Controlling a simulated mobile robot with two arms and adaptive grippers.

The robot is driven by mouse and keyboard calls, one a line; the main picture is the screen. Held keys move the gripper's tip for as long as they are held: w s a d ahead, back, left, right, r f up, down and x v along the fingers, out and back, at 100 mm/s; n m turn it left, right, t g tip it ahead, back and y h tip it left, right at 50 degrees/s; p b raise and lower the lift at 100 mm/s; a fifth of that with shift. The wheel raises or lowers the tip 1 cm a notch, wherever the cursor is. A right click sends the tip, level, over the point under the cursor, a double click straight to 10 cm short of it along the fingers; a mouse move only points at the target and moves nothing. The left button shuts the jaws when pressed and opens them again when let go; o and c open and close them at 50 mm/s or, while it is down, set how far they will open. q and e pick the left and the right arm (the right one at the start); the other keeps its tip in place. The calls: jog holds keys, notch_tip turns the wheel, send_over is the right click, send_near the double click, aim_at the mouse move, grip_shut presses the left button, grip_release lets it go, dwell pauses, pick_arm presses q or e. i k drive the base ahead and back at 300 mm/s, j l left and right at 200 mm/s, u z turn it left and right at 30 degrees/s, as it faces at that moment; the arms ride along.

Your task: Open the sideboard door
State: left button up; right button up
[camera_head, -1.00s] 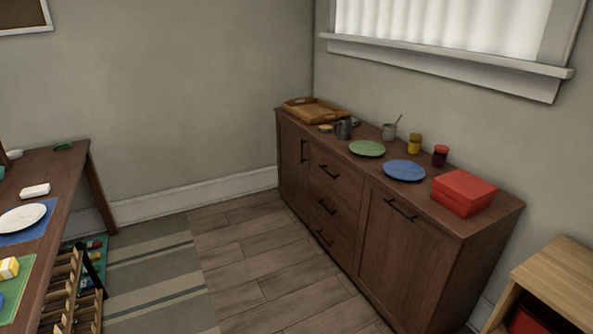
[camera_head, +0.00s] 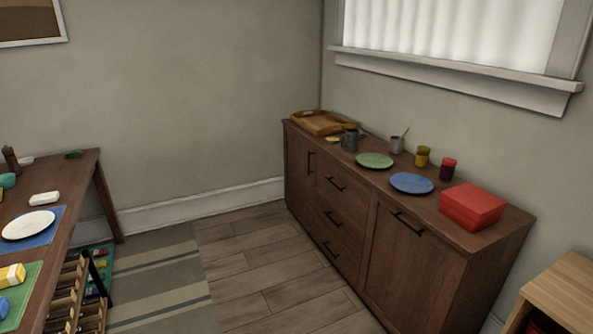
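The brown wooden sideboard (camera_head: 461,277) stands against the right wall under the window, running back to the corner. It has a near door (camera_head: 399,263) with a dark bar handle (camera_head: 408,224) along its top edge. Several drawers (camera_head: 340,212) with dark handles fill the middle. The far door (camera_head: 297,175) has an upright dark handle (camera_head: 309,162). Both doors and the drawers look closed. Neither of my grippers is in view.
A wooden tray, cups, a green plate (camera_head: 374,160), a blue plate (camera_head: 411,183), jars and a red box (camera_head: 472,206) stand on the sideboard. A table (camera_head: 83,178) is at left, a light wooden unit (camera_head: 566,291) at lower right. The floor (camera_head: 266,260) between is clear.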

aim_at(300, 154)
jog(key=i+j+u, duration=0.35)
jog(key=i, duration=0.3)
jog(key=i+u, duration=0.35)
jog(key=i, duration=0.3)
jog(key=i+z, duration=0.1)
jog(key=i, duration=0.4)
jog(key=i+j+z, duration=0.1)
jog(key=i, duration=0.35)
jog(key=i+j+z, duration=0.1)
jog(key=i, duration=0.4)
jog(key=i+j, duration=0.25)
jog(key=i, duration=0.2)
jog(key=l+z, duration=0.05)
